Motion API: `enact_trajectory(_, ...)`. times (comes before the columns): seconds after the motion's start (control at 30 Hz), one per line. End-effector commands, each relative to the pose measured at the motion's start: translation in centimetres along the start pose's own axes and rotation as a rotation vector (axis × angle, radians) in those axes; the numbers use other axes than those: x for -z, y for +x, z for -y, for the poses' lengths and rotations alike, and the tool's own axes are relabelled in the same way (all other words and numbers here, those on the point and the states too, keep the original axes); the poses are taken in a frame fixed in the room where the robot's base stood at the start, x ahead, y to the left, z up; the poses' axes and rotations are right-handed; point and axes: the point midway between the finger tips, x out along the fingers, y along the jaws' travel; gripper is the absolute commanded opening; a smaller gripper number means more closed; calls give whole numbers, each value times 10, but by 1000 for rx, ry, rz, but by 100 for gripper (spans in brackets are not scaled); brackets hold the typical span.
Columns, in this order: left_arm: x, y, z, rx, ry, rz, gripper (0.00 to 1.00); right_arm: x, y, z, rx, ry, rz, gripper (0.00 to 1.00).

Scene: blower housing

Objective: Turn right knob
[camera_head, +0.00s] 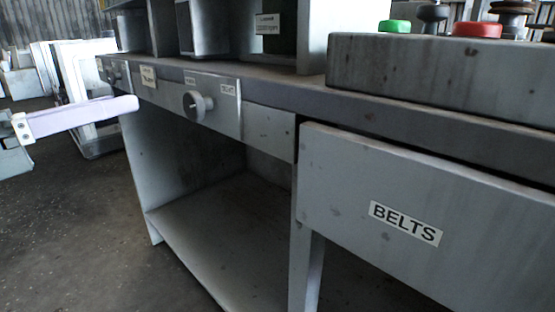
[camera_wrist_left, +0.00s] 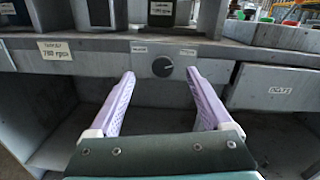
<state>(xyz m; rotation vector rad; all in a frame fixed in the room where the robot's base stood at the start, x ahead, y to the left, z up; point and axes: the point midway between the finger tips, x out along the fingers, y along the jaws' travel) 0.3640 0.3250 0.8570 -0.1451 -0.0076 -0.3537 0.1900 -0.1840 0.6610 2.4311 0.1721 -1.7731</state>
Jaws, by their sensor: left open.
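The right knob (camera_head: 197,105) is a round grey dial on a light panel at the bench's front edge, beside a small label that seems to read "RIGHT". In the left wrist view the knob (camera_wrist_left: 162,66) is dark-faced and lies ahead, between the fingertips in the picture. My left gripper (camera_head: 130,104) has pale lilac fingers and is left of the knob in the head view, apart from it. In the left wrist view the gripper (camera_wrist_left: 160,74) is wide open with nothing between its fingers. My right gripper is not in view.
A drawer labelled "BELTS" (camera_head: 405,223) is right of the knob panel. A grey box (camera_head: 440,80) with green and red buttons sits on the bench top. An open shelf (camera_head: 225,225) lies below. Another control (camera_head: 113,78) shows farther left along the bench edge.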

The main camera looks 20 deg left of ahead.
Motion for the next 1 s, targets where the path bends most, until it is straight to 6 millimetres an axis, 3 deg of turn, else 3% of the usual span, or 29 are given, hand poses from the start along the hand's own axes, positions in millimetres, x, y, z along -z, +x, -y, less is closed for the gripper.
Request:
enact_trajectory(0.03, 19, -2, -2, 13, 29, -14, 83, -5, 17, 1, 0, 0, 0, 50)
enact_trajectory(0.13, 26, -2, -2, 32, 68, -33, 83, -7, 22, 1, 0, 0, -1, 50)
enact_trajectory(0.27, 25, 6, -1, 40, 79, -37, 83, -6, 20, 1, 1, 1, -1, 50)
enact_trajectory(0.7, 26, 80, 1, 37, 74, -34, 83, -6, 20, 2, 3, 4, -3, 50)
enact_trajectory(1.0, 28, 96, 2, 37, 73, -37, 83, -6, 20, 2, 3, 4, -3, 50)
